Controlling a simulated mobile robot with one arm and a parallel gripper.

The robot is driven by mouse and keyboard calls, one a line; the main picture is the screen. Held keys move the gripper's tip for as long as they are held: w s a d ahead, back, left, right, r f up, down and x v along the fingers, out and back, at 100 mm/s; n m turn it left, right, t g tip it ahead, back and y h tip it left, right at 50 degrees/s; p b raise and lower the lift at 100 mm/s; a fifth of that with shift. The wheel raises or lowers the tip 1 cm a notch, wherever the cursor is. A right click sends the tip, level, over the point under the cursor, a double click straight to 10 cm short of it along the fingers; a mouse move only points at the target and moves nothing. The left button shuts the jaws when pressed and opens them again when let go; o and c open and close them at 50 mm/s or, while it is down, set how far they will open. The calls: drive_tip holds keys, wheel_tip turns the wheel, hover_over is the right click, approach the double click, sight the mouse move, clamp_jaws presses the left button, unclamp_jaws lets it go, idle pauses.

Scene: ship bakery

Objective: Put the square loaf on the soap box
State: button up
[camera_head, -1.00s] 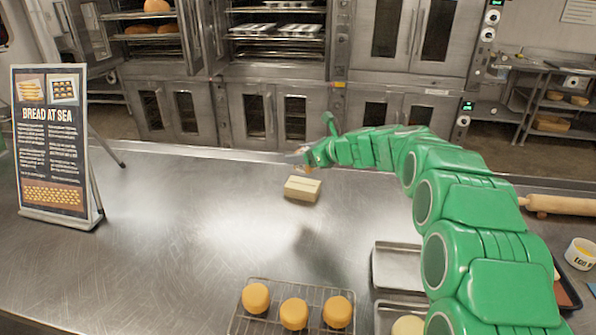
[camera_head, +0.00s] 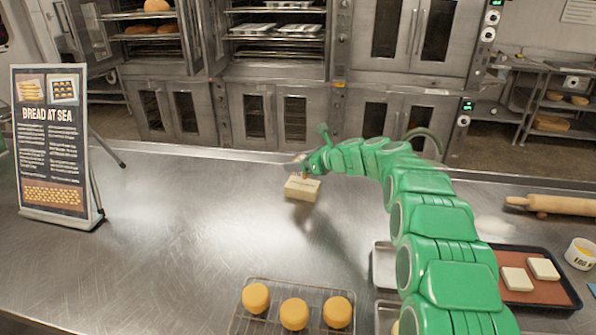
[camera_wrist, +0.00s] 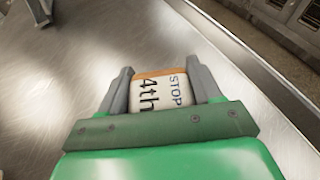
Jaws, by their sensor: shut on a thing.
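A wire rack (camera_head: 273,316) with round orange buns stands at the front. A dark tray (camera_head: 567,284) with pale square pieces, a white tub (camera_head: 580,253) and a rolling pin (camera_head: 560,205) are at right. A sign (camera_head: 50,140) stands at left. The middle counter is clear.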

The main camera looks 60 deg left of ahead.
drive_tip(key=shift+w+a+f, duration=0.1)
drive_tip(key=shift+a+f, duration=0.1)
drive_tip(key=shift+f, duration=1.5)
drive_tip(key=shift+f, duration=0.1)
drive_tip(key=o, duration=1.1)
drive_tip(key=shift+c, duration=0.2)
drive_tip(key=v, duration=1.2)
